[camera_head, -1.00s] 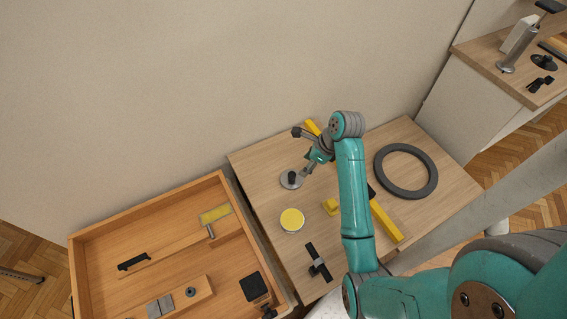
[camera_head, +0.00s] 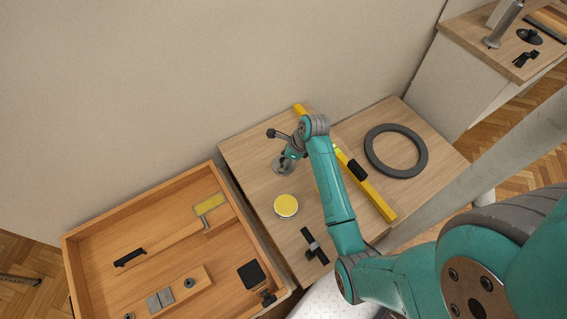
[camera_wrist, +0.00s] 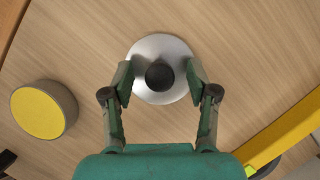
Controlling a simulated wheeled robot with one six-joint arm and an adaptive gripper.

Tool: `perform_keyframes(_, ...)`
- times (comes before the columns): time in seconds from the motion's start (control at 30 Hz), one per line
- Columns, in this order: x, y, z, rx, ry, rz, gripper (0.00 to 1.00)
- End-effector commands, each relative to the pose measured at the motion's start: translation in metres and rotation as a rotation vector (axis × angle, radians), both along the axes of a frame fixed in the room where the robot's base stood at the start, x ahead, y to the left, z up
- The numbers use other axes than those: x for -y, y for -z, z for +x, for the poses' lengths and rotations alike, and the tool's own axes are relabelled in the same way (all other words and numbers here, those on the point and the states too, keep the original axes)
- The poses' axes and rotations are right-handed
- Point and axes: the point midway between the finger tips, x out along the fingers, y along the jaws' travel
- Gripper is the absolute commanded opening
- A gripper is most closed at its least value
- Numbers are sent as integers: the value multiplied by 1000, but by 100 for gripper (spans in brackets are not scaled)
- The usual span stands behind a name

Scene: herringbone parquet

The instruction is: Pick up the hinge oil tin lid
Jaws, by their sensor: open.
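The lid, a silver disc with a black knob, lies flat on the wooden table; I take this to be the hinge oil tin lid (camera_wrist: 160,48). In the head view the lid (camera_head: 279,168) is partly hidden by my gripper (camera_head: 289,162). In the wrist view my gripper (camera_wrist: 160,80) is open, its two fingers on either side of the knob and overlapping the disc's edges. I cannot tell whether they touch it. A round grey tin with a yellow top (camera_head: 286,205) stands nearby; it is at the left in the wrist view (camera_wrist: 42,110).
A long yellow level (camera_head: 375,195) lies right of my arm, with a grey ring (camera_head: 396,150) beyond it. A black handle-like piece (camera_head: 314,246) lies near the table's front. A wooden tray (camera_head: 140,212) with several parts stands left. The wall is behind.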

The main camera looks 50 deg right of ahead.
Motion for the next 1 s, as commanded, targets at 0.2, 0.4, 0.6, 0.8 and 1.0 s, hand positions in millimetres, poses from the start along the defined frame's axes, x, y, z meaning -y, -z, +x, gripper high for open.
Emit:
perform_keyframes(0.2, -1, 6, 2, 0, 0, 0, 59)
perform_keyframes(0.4, -1, 6, 2, 0, 0, 0, 36)
perform_keyframes(0.6, -1, 6, 2, 0, 0, 0, 5)
perform_keyframes(0.8, -1, 6, 2, 0, 0, 0, 5)
perform_keyframes(1.0, -1, -4, 3, 3, -1, -1, 5)
